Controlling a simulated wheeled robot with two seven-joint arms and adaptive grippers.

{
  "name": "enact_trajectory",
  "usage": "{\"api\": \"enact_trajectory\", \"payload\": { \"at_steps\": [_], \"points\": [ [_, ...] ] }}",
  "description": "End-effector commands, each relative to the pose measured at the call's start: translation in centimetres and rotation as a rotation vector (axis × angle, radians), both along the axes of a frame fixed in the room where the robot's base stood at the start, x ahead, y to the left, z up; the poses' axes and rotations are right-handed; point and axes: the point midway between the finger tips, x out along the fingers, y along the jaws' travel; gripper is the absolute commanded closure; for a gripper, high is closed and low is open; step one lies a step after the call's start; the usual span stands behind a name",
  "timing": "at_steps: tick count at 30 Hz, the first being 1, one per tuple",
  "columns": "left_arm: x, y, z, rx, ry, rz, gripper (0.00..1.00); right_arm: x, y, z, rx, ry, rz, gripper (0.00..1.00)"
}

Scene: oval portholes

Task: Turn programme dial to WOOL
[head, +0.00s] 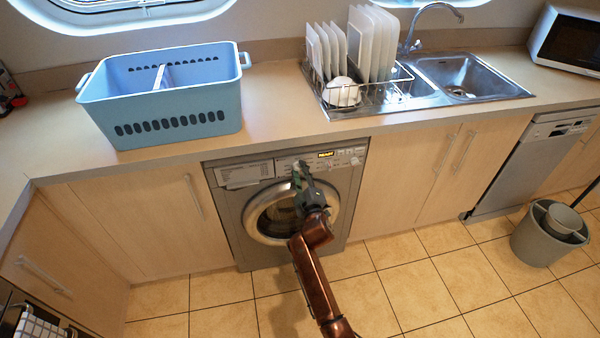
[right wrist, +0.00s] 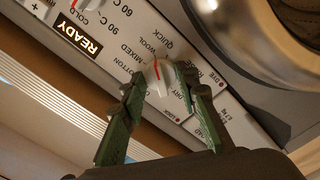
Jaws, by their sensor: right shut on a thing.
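The washing machine (head: 228,205) stands under the counter, its round door partly covered by my right arm in the head view. In the right wrist view, the white programme dial (right wrist: 158,72) carries a red pointer line. The line points toward the MIXED and WOOL labels (right wrist: 149,44); which one exactly I cannot tell. My right gripper (right wrist: 161,82) has its two green fingers on either side of the dial, shut on it. In the head view the right gripper (head: 300,172) is at the control panel and hides the dial. My left gripper is not in view.
The display (right wrist: 78,34) reads READY. A blue basket (head: 175,100) and a dish rack (head: 340,98) stand on the counter, with a sink (head: 460,80) at right. A grey bin (head: 540,240) stands on the floor at right. The tiled floor before the machine is otherwise clear.

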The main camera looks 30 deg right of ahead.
Motion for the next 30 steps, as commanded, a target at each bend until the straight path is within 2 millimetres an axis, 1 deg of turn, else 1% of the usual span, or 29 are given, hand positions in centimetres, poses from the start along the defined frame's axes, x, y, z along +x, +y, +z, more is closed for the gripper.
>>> {"api": "enact_trajectory", "payload": {
  "at_steps": [2, 3, 10, 18, 22, 26, 30],
  "points": [
    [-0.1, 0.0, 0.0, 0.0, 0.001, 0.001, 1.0, 0.0, 0.0, -0.2, 0.001, 0.004, -0.001, 0.95],
    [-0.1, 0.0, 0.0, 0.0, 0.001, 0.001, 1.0, 0.0, 0.0, -0.2, 0.0, 0.004, -0.001, 0.71],
    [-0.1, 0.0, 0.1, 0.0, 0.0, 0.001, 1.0, 0.0, 0.0, -0.1, 0.0, 0.003, -0.001, 0.55],
    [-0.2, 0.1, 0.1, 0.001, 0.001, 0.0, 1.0, 0.0, 0.0, -0.1, -0.002, 0.002, 0.0, 0.54],
    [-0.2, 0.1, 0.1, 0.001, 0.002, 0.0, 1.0, -0.7, 0.1, -0.1, -0.003, 0.003, -0.001, 0.54],
    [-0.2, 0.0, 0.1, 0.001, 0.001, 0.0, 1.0, -2.5, 0.5, -0.2, -0.003, 0.003, -0.001, 0.54],
    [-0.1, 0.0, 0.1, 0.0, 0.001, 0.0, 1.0, -5.5, 1.1, -0.2, -0.003, 0.003, -0.001, 0.54]
  ]
}}
